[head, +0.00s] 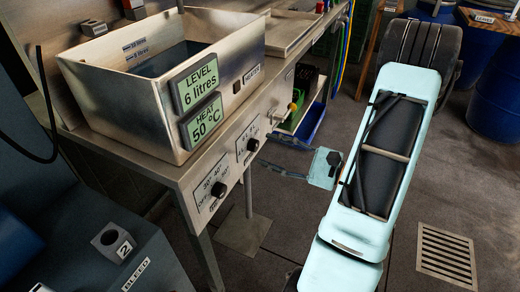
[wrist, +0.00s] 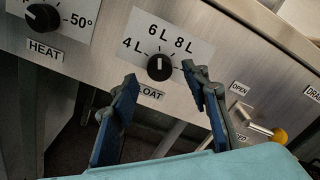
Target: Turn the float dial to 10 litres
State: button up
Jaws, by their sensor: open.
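The float dial (wrist: 159,67) is a black round knob on the steel front panel, its white pointer up towards 6 L. Its plate (wrist: 150,35) shows 4 L, 6 L and 8 L; no 10 mark is visible, and my right finger covers the plate's lower right. The dial also shows in the head view (head: 252,145). The level display (head: 199,84) reads 6 litres. My gripper (wrist: 159,73) is open and empty, its fingertips either side of the dial in the wrist view. In the head view my gripper (head: 263,149) is just right of the dial, seemingly short of it.
The heat dial (wrist: 43,18) sits left of the float dial; its display (head: 203,122) reads 50 °C. A valve lever with a yellow knob (wrist: 279,136) sticks out to the right. The steel tank (head: 120,100) stands on the bench above. Blue barrels (head: 495,100) stand far right.

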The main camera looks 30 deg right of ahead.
aim_at(257, 146)
jog(key=shift+x, duration=1.85)
jog(key=c, duration=1.2)
jog(key=shift+o, duration=0.2)
